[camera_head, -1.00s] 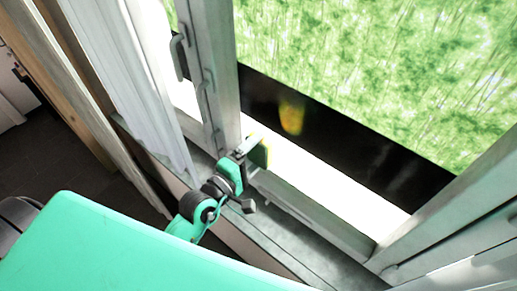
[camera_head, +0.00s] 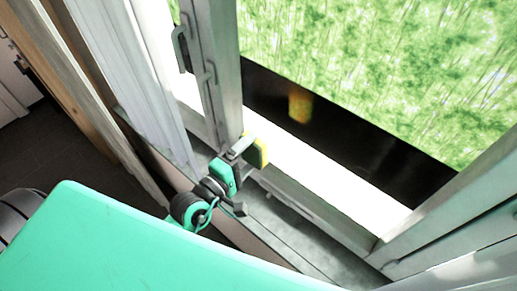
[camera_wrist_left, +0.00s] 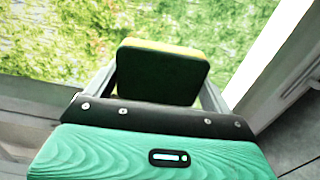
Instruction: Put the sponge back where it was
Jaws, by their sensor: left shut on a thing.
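The sponge (camera_head: 257,152) is yellow with a dark green side. My left gripper (camera_head: 243,147) is shut on it and holds it up in front of the window glass, just above the sill. In the left wrist view the sponge (camera_wrist_left: 163,72) sits between the two fingers, its dark green face toward the camera and a yellow edge along its top. From the head view I cannot tell whether the sponge touches the glass. My right gripper is not in view.
The window frame (camera_head: 222,95) with its handles stands behind and left of the gripper. The grey sill (camera_head: 305,240) runs toward the lower right and looks bare. A white curtain (camera_head: 130,75) hangs at the left. Grass shows outside.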

